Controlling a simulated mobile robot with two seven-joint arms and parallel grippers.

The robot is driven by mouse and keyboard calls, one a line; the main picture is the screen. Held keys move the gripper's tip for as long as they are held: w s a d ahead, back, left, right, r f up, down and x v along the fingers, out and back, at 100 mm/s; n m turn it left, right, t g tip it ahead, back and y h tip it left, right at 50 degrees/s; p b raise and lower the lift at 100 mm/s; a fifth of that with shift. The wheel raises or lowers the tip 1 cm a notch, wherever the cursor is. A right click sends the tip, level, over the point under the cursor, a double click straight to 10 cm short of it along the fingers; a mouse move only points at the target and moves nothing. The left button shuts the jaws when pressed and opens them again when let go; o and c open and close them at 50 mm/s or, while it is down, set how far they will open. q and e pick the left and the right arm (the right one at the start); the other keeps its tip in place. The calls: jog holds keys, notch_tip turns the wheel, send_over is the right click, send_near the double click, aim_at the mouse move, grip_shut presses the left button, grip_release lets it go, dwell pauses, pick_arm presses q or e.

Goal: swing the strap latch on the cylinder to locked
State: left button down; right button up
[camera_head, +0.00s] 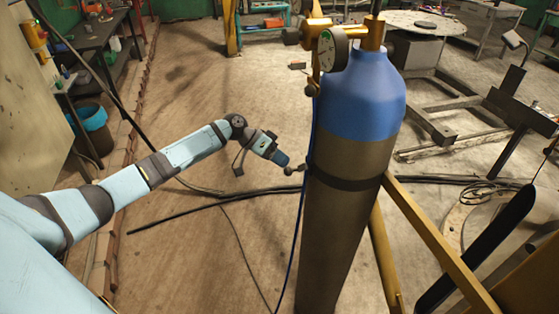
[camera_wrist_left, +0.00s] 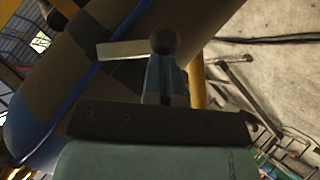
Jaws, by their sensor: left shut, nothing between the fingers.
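The gas cylinder (camera_head: 345,215) stands upright with a blue top and a dark body. A dark strap (camera_head: 345,182) runs around it at mid-height. The strap latch's small rounded end (camera_head: 289,171) sticks out on the cylinder's left side. My left gripper (camera_head: 282,160) is shut and empty beside this latch end. In the left wrist view the gripper (camera_wrist_left: 166,85) is close to a round dark knob (camera_wrist_left: 165,41) with a pale flat bar (camera_wrist_left: 122,48) beside it. The cylinder (camera_wrist_left: 62,85) crosses behind them. I cannot tell whether fingers and knob touch. My right gripper is not in view.
A yellow frame bar (camera_head: 440,243) reaches the cylinder from the lower right. A blue hose (camera_head: 296,235) hangs along its left side, and a gauge (camera_head: 333,49) sits near its top. Black cables (camera_head: 200,207) lie on the floor. The floor left of the cylinder is otherwise mostly clear.

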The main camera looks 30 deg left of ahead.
aim_at(285, 174)
pick_arm(q)
jog(key=f+n+h+b, duration=0.1)
jog(key=s+d+f+n+g+h+b, duration=0.1)
jog(key=h, duration=0.1)
jog(key=d+f+n+g+h+b, duration=0.1)
jog(key=h, duration=0.1)
jog(key=shift+s+f+n, duration=0.2)
jog(key=shift+s+n, duration=0.05)
jog(key=shift+n, duration=0.05)
jog(key=shift+s+d+f+n+h, duration=0.1)
jog(key=shift+n+h, duration=0.2)
jog(key=shift+h, duration=0.1)
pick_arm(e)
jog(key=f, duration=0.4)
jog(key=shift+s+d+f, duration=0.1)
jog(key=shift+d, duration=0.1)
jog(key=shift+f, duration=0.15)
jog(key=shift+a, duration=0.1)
